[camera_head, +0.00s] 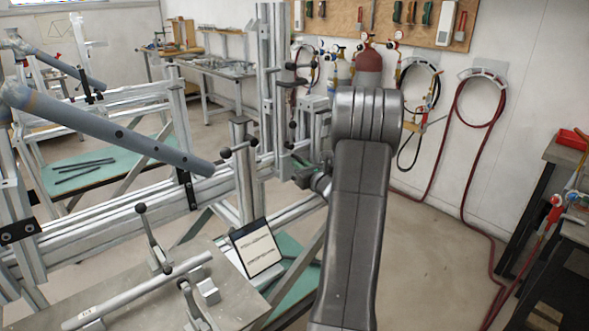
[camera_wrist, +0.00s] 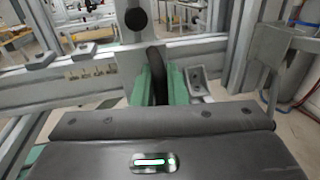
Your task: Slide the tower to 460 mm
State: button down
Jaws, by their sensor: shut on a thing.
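The tower (camera_head: 270,70) is a tall upright of light metal profile on the long frame rail, in the middle of the head view. It carries dark levers and knobs. My gripper (camera_wrist: 158,88) has green jaws, shut on a dark upright handle (camera_wrist: 156,58) at a grey metal plate in the wrist view. A black ball knob (camera_wrist: 135,18) stands just above and left of the handle. In the head view my arm hides most of the gripper and the grip. A scale strip (camera_wrist: 91,72) shows on the rail left of the jaws; its figures are too small to read.
A grey tube (camera_head: 110,132) lies slanted over the frame at left. A bench (camera_head: 225,300) with a clamped rod and a printed card (camera_head: 257,248) is at front left. A dark table (camera_head: 545,255) stands at right. Floor right of my arm is clear.

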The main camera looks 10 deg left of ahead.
jog(key=shift+w+d+r, duration=0.15)
jog(key=c, duration=1.6)
grip_release()
jog(key=shift+o, duration=0.3)
jog(key=shift+w+d, duration=0.15)
jog(key=b+v, duration=0.2)
jog(key=v, duration=1.1)
jog(key=shift+s, duration=0.45)
jog(key=shift+d, duration=0.15)
